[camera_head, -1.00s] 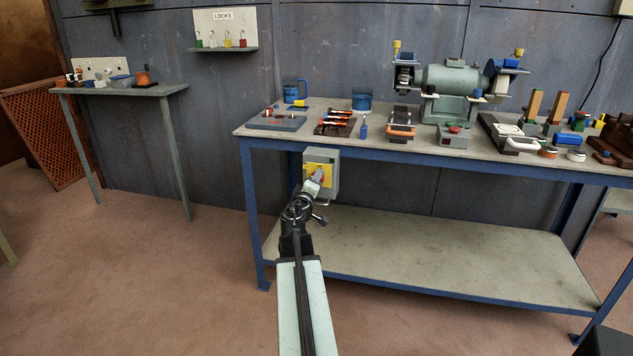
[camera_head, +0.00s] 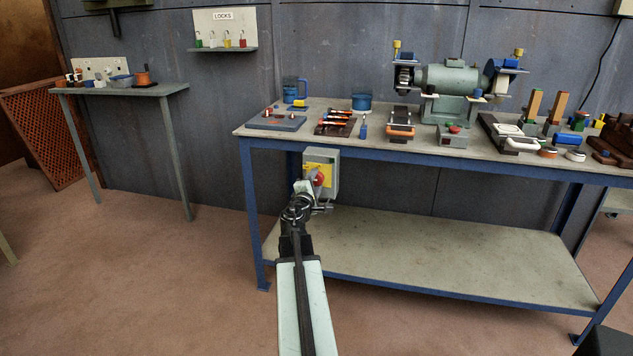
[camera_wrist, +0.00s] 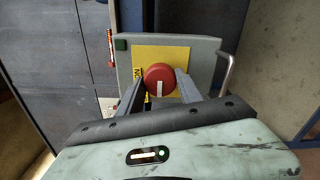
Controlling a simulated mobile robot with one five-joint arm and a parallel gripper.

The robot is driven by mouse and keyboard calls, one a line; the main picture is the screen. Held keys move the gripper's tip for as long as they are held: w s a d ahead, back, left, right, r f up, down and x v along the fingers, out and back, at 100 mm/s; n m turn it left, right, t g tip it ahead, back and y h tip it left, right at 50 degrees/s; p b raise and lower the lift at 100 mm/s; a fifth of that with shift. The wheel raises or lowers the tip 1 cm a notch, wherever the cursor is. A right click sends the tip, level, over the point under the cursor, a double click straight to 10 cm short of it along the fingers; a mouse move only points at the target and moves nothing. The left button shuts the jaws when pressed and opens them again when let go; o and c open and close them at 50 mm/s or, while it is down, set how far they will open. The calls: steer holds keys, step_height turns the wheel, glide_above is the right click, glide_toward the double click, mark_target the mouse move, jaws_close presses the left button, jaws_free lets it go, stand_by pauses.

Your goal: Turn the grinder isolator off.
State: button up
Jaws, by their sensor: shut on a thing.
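The grinder isolator (camera_head: 332,168) is a grey box with a yellow plate, mounted under the front left of the workbench. Its red round knob (camera_wrist: 159,80) has a white mark that stands upright in the wrist view. My gripper (camera_wrist: 161,88) has one finger on each side of the knob and is shut on it. In the head view my gripper (camera_head: 309,184) is in front of the box and hides part of the yellow plate. The knob also shows there (camera_head: 319,177), partly covered. Lettering on the plate is mostly hidden.
A workbench (camera_head: 470,155) with a blue frame carries a bench grinder (camera_head: 450,80) and several tools. Its lower shelf (camera_head: 440,260) is bare. A LOCKS board (camera_head: 224,28) hangs on the wall. The floor at the left is clear.

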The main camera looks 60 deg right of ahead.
steer(key=shift+w+a, duration=0.15)
steer(key=shift+w, duration=0.1)
steer(key=o, duration=1.4)
steer(key=shift+c, duration=0.2)
steer(key=shift+s, duration=0.1)
steer(key=v, duration=0.7)
steer(key=shift+a, duration=0.35)
